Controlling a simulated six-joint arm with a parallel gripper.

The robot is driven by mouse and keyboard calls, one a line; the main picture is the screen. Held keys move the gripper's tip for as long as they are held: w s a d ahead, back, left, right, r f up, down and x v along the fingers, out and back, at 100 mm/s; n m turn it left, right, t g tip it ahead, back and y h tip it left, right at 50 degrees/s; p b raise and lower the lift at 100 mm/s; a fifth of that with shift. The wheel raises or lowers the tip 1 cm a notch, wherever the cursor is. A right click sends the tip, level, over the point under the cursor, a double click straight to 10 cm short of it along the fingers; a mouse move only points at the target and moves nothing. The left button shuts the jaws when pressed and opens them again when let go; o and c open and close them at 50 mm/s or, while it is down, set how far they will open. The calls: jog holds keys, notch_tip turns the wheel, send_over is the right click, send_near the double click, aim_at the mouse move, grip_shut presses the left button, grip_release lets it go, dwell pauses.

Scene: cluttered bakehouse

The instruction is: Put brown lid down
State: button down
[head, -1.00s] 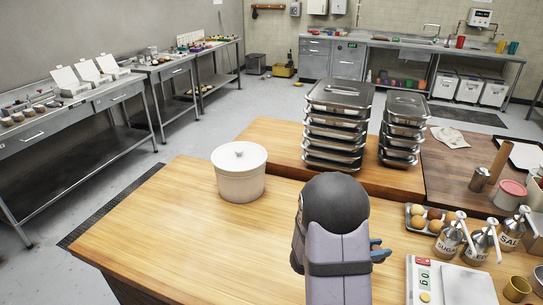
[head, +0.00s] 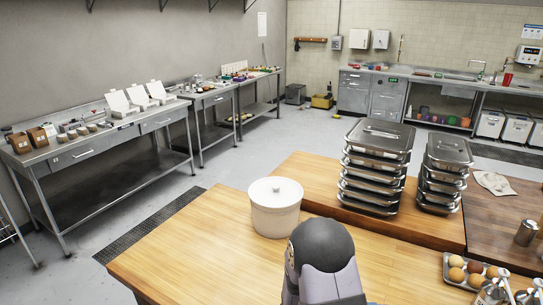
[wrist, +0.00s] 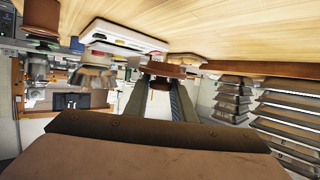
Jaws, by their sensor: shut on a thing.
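In the wrist view, which looks upside down, the brown lid (wrist: 172,70) is between the fingertips of my gripper (wrist: 160,82). My gripper is shut on it. The lid shows nearly edge-on as a flat reddish-brown piece, close to the pale wooden tabletop (wrist: 225,25); I cannot tell whether it touches. In the head view my arm hides the lid, and the fingers are almost wholly out of frame at the bottom.
A white lidded pot (head: 275,210) stands on the wooden table (head: 190,260), left of my arm. Stacks of steel trays (head: 375,165) (head: 440,180) stand behind. Eggs in a tray (head: 470,270) lie at the right. In the wrist view a white scale (wrist: 125,35) is near the lid. The table's left part is clear.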

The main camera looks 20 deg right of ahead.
jog(key=w+a+r+n+t+y+p, duration=0.1)
jog(key=w+a+n+t+p, duration=0.15)
jog(key=a, duration=0.65)
jog(key=w+a+r+n+t+y+p, duration=0.1)
jog(key=w+a+r+n+t+p, duration=0.2)
jog(key=a, duration=0.6)
jog(key=w+a+n+t+y+p, duration=0.1)
jog(key=a+n+t+p, duration=0.3)
jog(key=a, duration=0.5)
jog(key=shift+m+t, duration=0.25)
jog(key=shift+t, duration=0.2)
jog(key=f+b, duration=0.1)
jog(key=b, duration=0.1)
jog(key=f+b, duration=0.3)
jog(key=b, duration=0.1)
jog(key=shift+w+d+f, duration=0.15)
jog(key=shift+d+f, duration=0.15)
jog(key=shift+f, duration=0.1)
